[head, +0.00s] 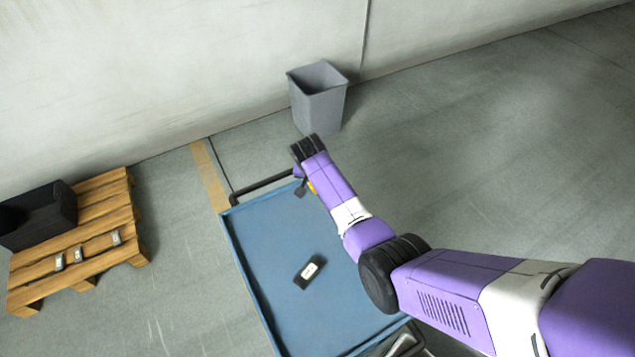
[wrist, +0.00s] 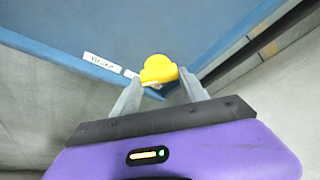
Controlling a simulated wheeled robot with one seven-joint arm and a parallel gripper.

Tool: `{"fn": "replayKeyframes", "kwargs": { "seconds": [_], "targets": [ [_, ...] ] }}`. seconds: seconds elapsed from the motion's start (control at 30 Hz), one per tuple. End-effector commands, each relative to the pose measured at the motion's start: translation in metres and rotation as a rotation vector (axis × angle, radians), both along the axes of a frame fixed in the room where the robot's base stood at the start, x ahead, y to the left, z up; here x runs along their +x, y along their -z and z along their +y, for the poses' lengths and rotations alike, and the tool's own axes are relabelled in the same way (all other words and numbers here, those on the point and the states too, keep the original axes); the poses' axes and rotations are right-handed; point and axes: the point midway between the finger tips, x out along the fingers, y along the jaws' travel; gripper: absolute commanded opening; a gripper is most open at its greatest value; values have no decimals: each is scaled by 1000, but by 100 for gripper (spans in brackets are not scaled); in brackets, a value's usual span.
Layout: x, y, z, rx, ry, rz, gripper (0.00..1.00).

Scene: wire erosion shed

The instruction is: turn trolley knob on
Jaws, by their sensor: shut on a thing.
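The blue trolley (head: 262,250) stands in the middle of the head view, and my arm reaches over its right side to its far end. In the wrist view, the yellow knob (wrist: 158,68) sits near the lower edge of the trolley's blue panel (wrist: 120,30). My gripper (wrist: 158,88) is shut on the knob, with one grey finger on each side of it. A white label with print (wrist: 104,62) is on the panel left of the knob. The fingertips and most of the knob are hidden behind my wrist in the head view.
A black device with a white label (head: 309,271) lies on the trolley top. A grey bin (head: 318,98) stands by the wall beyond the trolley. A wooden pallet (head: 100,205) at left holds a black box (head: 40,215) and several small items. Floor at right is clear.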

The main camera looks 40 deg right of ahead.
Motion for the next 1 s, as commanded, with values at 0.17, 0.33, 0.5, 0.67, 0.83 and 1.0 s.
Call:
{"fn": "replayKeyframes", "kwargs": {
  "seconds": [0.17, 0.33, 0.5, 0.67, 0.83, 1.0],
  "targets": [
    [1, 0, 0, 0, 59, -1, 10],
    [1, 0, 0, 1, 85, -1, 10],
    [1, 0, 0, 1, 92, -2, 10],
    [1, 0, 0, 2, 92, -2, 10],
    [1, 0, 0, 2, 91, -1, 60],
    [0, 0, 0, 2, 90, -1, 60]
  ]
}}
